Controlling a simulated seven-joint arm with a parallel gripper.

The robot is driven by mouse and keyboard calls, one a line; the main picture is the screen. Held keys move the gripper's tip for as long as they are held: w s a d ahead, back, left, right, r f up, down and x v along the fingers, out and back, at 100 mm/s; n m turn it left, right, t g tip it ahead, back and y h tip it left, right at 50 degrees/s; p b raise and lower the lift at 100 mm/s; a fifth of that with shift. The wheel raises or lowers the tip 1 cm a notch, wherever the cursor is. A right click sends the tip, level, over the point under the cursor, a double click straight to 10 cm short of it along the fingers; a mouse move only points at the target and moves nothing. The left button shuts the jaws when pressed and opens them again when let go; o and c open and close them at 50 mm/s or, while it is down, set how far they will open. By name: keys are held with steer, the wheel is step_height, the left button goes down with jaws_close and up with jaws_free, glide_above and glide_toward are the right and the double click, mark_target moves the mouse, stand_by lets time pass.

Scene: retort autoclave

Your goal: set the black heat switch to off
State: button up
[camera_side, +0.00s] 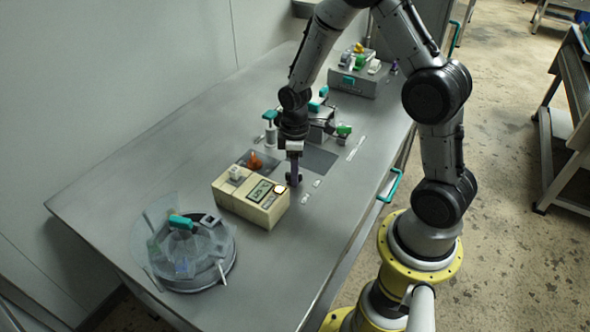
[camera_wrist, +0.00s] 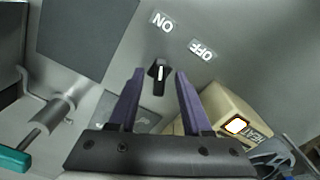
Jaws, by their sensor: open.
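The black heat switch (camera_wrist: 159,73) is in the wrist view, a small knob with a white line, set in the grey bench. Its line runs roughly toward the ON label (camera_wrist: 163,21), not the OFF label (camera_wrist: 202,50) to the right. My gripper (camera_wrist: 160,72) is open, with its purple fingers on either side of the knob and small gaps visible on both sides. In the side view my gripper (camera_side: 294,181) points straight down close to the bench, beside the beige control box. There the switch is mostly hidden by the fingers.
The beige control box (camera_side: 250,200) with a display and glowing button stands close to my gripper; it also shows in the wrist view (camera_wrist: 232,112). A round vessel (camera_side: 195,262) with a clear lid and teal handle is front left. A fixture (camera_side: 322,122) stands behind.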

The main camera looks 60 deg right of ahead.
jaws_close()
stand_by(0.5)
steer(key=m, duration=0.5)
steer(key=shift+a+r+m, duration=0.1)
steer(key=shift+m, duration=0.3)
steer(key=m, duration=0.5)
steer(key=shift+a, duration=0.1)
steer(key=shift+m, duration=0.3)
jaws_free()
